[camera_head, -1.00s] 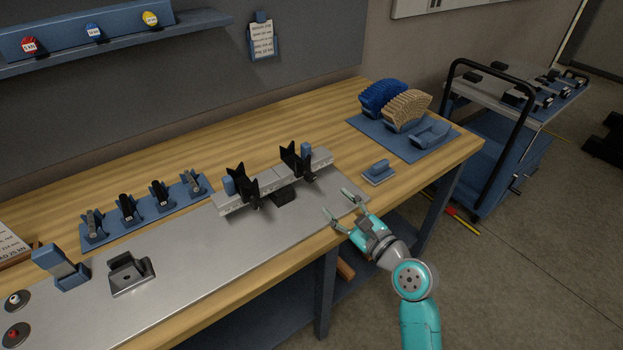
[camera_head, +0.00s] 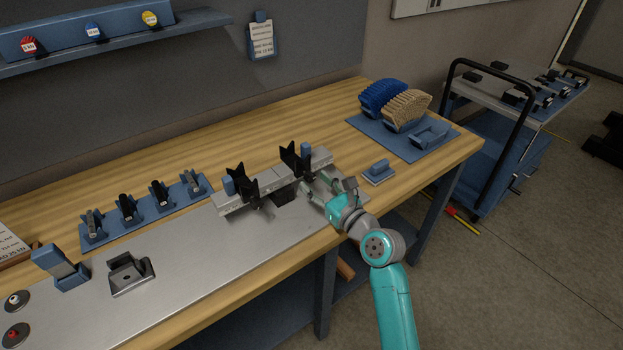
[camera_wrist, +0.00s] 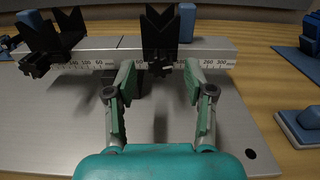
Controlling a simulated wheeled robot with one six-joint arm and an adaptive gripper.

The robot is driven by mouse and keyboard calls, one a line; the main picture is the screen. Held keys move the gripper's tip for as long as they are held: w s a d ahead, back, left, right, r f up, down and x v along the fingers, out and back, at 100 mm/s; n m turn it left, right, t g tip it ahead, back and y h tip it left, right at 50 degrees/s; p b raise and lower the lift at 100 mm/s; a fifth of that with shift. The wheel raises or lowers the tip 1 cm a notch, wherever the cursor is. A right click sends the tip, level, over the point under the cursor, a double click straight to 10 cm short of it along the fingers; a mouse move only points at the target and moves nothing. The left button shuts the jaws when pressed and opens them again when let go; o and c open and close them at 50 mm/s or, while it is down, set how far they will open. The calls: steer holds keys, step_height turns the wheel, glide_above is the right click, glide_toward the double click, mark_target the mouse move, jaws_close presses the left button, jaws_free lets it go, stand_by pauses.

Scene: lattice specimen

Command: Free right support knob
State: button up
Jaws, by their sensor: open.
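The right support (camera_head: 295,161) is a black V-shaped block on the scaled metal rail (camera_head: 222,204), with a blue block behind it. It also shows at the top middle of the wrist view (camera_wrist: 159,28). Its small black knob (camera_wrist: 160,68) sticks out at the front, below the V. My gripper (camera_head: 316,184) is open and empty in front of the right support. In the wrist view its fingertips (camera_wrist: 158,80) stand left and right of the knob, apart from it. The left support (camera_head: 240,182) has a similar black knob (camera_wrist: 37,64).
A blue block on a pad (camera_head: 378,172) stands to the right. A blue mat (camera_head: 358,125) with blue and tan fan-like pieces lies at the back right. Clamp-like tools (camera_head: 160,195) stand at left.

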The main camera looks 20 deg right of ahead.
steer(key=shift+x, duration=1.25)
jaws_close()
